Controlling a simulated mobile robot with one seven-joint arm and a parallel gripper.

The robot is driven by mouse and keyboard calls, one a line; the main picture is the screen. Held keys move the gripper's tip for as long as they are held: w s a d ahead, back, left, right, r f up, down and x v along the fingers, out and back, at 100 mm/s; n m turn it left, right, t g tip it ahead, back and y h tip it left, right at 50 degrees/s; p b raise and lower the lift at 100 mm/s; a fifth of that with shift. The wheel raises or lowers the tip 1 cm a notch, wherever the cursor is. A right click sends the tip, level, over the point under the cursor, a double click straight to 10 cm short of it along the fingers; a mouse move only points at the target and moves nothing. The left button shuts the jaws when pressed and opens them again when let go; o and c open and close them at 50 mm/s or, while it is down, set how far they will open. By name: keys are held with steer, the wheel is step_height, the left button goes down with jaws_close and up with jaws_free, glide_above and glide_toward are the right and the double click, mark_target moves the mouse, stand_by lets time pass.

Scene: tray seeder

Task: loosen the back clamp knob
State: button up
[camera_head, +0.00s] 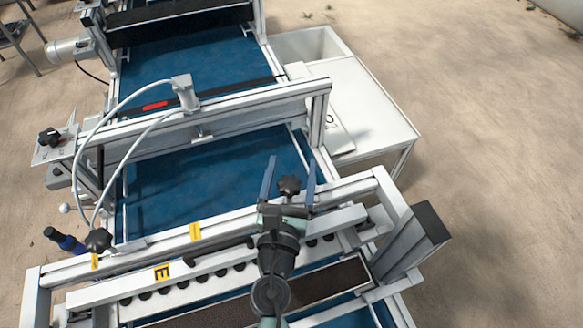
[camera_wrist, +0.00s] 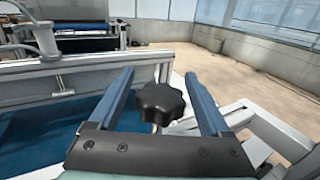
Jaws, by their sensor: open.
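A black lobed knob (camera_head: 289,185) stands on the near cross rail of the seeder, at its right part. In the wrist view the knob (camera_wrist: 160,102) shows large, on a pale metal post. My gripper (camera_head: 290,160) is open, with one blue finger on each side of the knob. In the wrist view the fingers of my gripper (camera_wrist: 159,73) reach past the knob, with a gap on both sides. A similar black knob (camera_head: 97,240) sits at the left end of the same rail. I cannot tell from labels which one is the back clamp knob.
A white bar with an E label (camera_head: 162,273) and a row of dark holes lies nearer me. A metal gantry (camera_head: 215,115) with pale hoses crosses the blue belt (camera_head: 200,190) behind. A white bin table (camera_head: 370,115) stands at the right. A dark-ended bracket (camera_head: 425,222) rises right of my gripper.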

jaws_close()
steer(key=shift+a+n+y+p, duration=0.2)
steer(key=shift+n+y+p, duration=0.6)
steer(key=shift+y, duration=0.6)
steer(key=shift+a+n+y, duration=0.2)
steer(key=shift+n+y, duration=0.5)
steer(key=shift+y, duration=0.2)
jaws_free()
